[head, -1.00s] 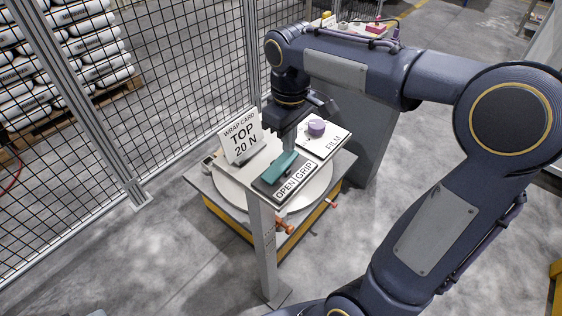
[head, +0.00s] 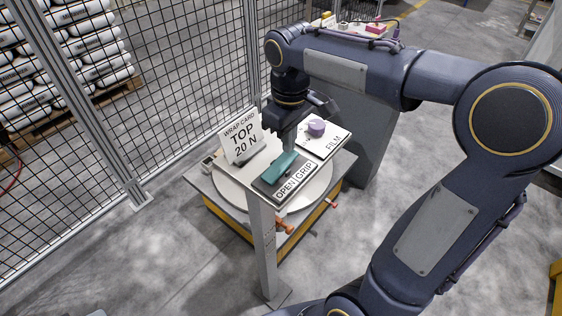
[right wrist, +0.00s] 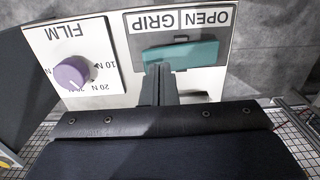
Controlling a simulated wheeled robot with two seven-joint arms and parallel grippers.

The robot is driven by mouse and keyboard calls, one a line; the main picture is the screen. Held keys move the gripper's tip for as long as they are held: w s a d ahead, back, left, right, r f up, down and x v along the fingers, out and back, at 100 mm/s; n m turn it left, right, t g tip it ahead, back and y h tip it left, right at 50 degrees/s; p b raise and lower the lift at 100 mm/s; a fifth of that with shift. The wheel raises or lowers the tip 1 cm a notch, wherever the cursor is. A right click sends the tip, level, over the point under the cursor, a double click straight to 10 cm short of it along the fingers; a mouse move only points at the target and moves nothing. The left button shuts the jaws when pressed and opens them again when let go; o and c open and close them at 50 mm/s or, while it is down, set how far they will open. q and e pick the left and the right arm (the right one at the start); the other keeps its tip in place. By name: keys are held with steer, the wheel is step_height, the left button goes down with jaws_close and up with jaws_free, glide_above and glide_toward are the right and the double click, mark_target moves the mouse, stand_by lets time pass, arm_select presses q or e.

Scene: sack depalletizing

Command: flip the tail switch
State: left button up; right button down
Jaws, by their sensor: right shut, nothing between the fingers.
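The tail switch is a teal rocker (head: 279,167) on a dark plate labelled OPEN | GRIP, at the front of the stand's panel. It also shows in the right wrist view (right wrist: 190,54), upside down. My right gripper (head: 291,146) is shut and empty, pointing down at the rocker's far side. My left gripper is not in view.
A purple FILM knob (head: 316,127) sits right beside the switch plate. A white card (head: 241,141) reading TOP 20 N stands to the left. Behind the stand is a round turntable (head: 318,186). A mesh fence (head: 170,70) runs along the left.

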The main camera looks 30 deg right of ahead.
mark_target(288, 155)
steer(key=shift+f+b, duration=0.8)
steer(key=shift+f, duration=0.4)
stand_by(0.7)
steer(key=shift+r, duration=0.1)
step_height(288, 155, up, 7)
steer(key=p, duration=0.6)
steer(key=shift+p, duration=0.35)
steer(key=shift+s, duration=0.1)
steer(key=s+a+f+m+t+y, duration=0.2)
steer(key=s+m, duration=0.1)
steer(key=s, duration=0.5)
steer(key=s+a+f+m+t+y, duration=0.1)
steer(key=s+a+f+m+t, duration=0.1)
steer(key=s, duration=0.6)
steer(key=shift+s+f+m+t+y, duration=0.4)
steer(key=shift+m+t, duration=0.2)
steer(key=shift+t, duration=0.2)
